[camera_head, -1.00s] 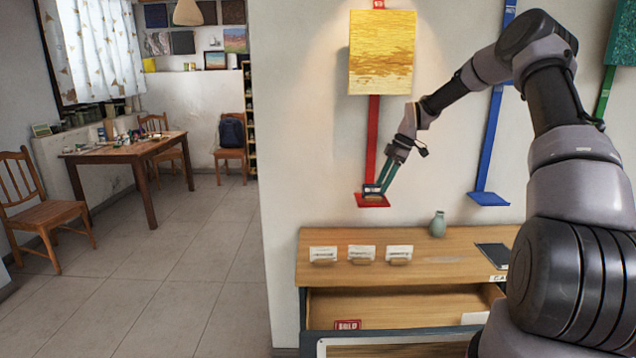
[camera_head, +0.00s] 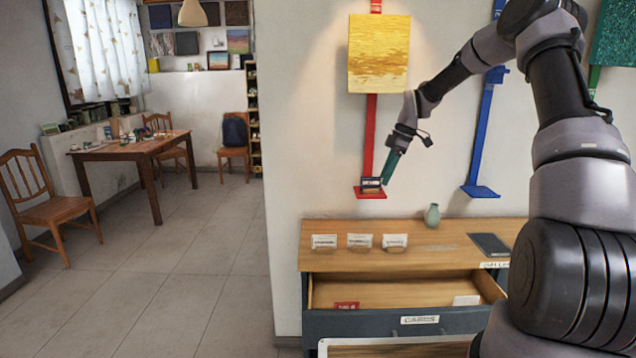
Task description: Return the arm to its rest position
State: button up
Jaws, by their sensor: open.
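My gripper (camera_head: 387,171) hangs from my arm at the lower end of the red strip (camera_head: 370,135) on the wall. Its teal fingers point down and left, and nothing shows held between them. A small dark card holder with a card (camera_head: 371,185) sits on the red ledge (camera_head: 370,195), just left of the fingertips. I cannot tell whether the fingertips touch it. My arm is stretched out from the right side of the picture, bent high at the elbow.
A yellow painting (camera_head: 379,53) hangs above. A blue strip with a ledge (camera_head: 480,191) is to the right. Below is a wooden cabinet (camera_head: 440,258) with several card holders, a vase (camera_head: 432,215), a tablet (camera_head: 489,244) and an open drawer (camera_head: 400,292). The floor at left (camera_head: 190,270) is clear.

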jog(key=s+r+m+t+h, duration=0.3)
jog(key=s+r+m, duration=0.7)
jog(key=s+r, duration=0.8)
jog(key=s+d+r+m+t, duration=0.1)
jog(key=s+m, duration=0.4)
jog(key=s, duration=0.5)
jog(key=s+d+r+m+t+y, duration=0.1)
jog(key=s+d+r+m+t, duration=0.1)
jog(key=s+m, duration=0.4)
jog(key=s+r+t, duration=0.1)
jog(key=s+r, duration=0.1)
jog(key=s, duration=0.2)
jog(key=shift+s+d, duration=0.15)
jog(key=shift+s, duration=0.2)
